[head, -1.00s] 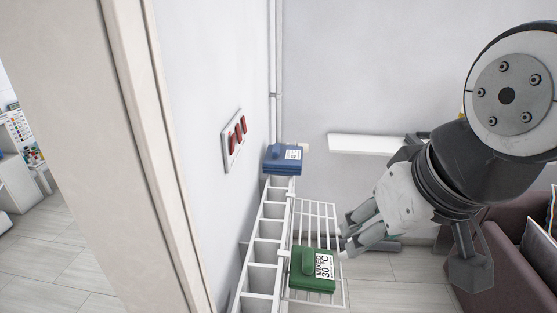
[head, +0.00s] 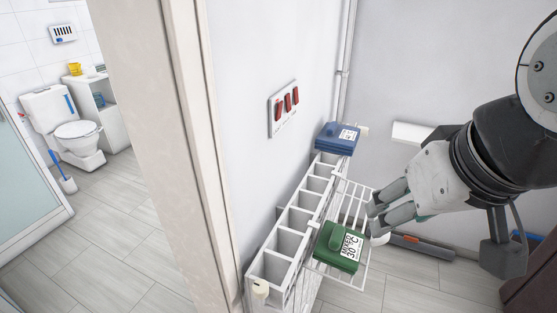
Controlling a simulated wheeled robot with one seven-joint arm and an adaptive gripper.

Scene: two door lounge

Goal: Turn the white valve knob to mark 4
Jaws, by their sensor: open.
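A white radiator (head: 290,228) runs along the wall. A small cream-white knob (head: 261,289) sits at its near end, low in the picture. Another small pale fitting (head: 362,130) shows at its far end, beside the blue folded cloth. I cannot tell from the picture which one is the valve knob, and no marks can be read on either. My gripper (head: 373,217) is open and empty, to the right of the radiator by the wire rack. It is apart from both fittings.
A wire rack (head: 353,200) hangs on the radiator with a green folded bundle (head: 339,247) on it. A blue bundle (head: 338,138) lies on top. A door frame (head: 180,150) stands at left, with a bathroom beyond. Red switches (head: 283,105) are on the wall.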

